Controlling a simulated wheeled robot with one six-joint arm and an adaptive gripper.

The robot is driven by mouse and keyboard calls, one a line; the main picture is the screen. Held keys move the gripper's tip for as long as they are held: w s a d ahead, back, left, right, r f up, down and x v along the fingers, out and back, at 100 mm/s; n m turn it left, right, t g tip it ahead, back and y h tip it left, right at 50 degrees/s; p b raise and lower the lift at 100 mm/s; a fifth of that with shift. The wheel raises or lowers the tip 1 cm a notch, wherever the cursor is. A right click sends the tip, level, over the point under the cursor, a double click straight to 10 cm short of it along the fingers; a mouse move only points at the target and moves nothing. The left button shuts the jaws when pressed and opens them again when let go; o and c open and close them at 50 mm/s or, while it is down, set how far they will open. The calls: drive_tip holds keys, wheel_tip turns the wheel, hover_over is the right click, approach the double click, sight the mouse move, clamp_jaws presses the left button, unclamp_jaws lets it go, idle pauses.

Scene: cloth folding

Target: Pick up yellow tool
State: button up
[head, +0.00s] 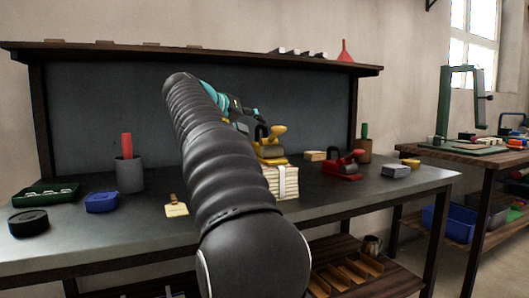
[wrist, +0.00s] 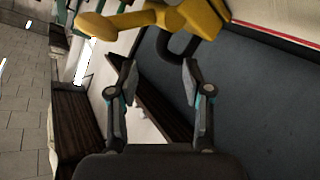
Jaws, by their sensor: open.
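The yellow tool (head: 271,152) sits on top of a pale strapped stack (head: 284,180) on the workbench, right of my arm. It has a rounded yellow knob and a dark looped handle. In the wrist view the yellow tool (wrist: 190,15) fills the top edge, partly cut off, with its dark loop hanging between and beyond the fingertips. My gripper (wrist: 159,75) is open with nothing between its fingers. In the head view my gripper (head: 250,112) is close beside the yellow tool, small and partly hidden by my arm; contact cannot be told.
A grey cup (head: 129,175), blue container (head: 101,203), green tray (head: 47,194) and black round tin (head: 28,223) stand left. A shelf (head: 190,50) runs above behind.

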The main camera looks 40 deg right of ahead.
sight(263, 129)
drive_tip(key=shift+x, duration=3.8)
drive_tip(key=shift+w+a+f, duration=0.15)
drive_tip(key=shift+w+f, duration=0.05)
drive_tip(key=shift+c, duration=0.3)
clamp_jaws()
drive_tip(key=shift+r, duration=0.15)
